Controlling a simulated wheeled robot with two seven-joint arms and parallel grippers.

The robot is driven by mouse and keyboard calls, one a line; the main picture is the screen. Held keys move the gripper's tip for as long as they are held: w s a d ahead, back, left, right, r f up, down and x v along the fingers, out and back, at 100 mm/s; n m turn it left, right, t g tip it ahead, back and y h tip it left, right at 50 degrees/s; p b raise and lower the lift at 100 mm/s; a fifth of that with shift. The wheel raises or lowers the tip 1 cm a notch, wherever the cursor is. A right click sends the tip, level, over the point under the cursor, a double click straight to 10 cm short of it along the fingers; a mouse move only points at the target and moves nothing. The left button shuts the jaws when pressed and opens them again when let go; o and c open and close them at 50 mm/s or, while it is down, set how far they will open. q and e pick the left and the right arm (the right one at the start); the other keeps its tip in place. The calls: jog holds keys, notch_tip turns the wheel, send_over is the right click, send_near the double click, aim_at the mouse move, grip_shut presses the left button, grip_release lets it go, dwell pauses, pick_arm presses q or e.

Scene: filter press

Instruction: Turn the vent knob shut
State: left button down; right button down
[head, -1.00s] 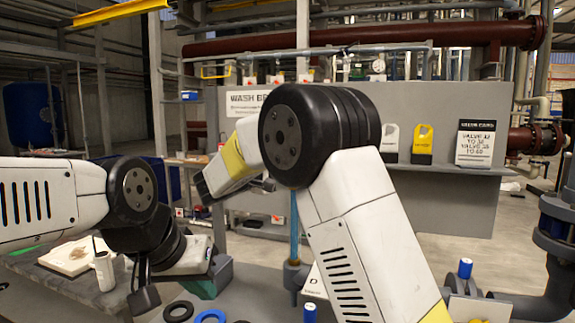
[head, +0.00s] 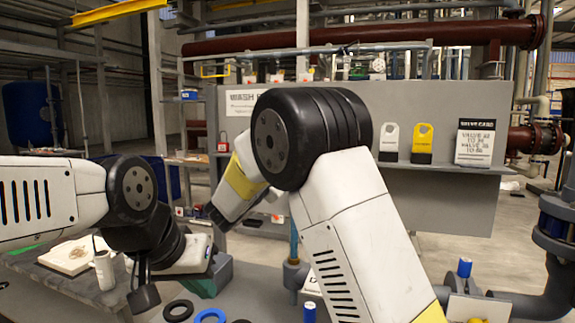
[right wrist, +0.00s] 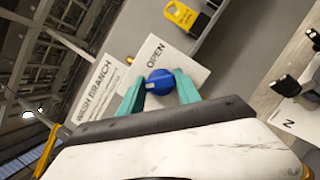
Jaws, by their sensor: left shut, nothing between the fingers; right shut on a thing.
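The blue vent knob (right wrist: 160,82) sits on a white plate (right wrist: 187,62) marked OPEN in the right wrist view. The two teal fingers of my right gripper (right wrist: 160,79) are on either side of the knob, shut on it. In the head view my own right arm hides the knob and the right fingertips. My left gripper (head: 143,297) is shut and empty, low at the left of the head view, away from the knob.
A grey panel (head: 435,200) carries a WASH sign (head: 243,102), white and yellow tags (head: 422,140) and a valve card (head: 475,143). A bench (head: 60,268) with a white bottle (head: 104,270) is beside my left gripper. Black and blue rings (head: 210,316) lie in front.

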dwell(0.4)
jog(key=c, duration=0.8)
grip_release()
jog(key=shift+c, duration=0.2)
jog(key=v, duration=0.8)
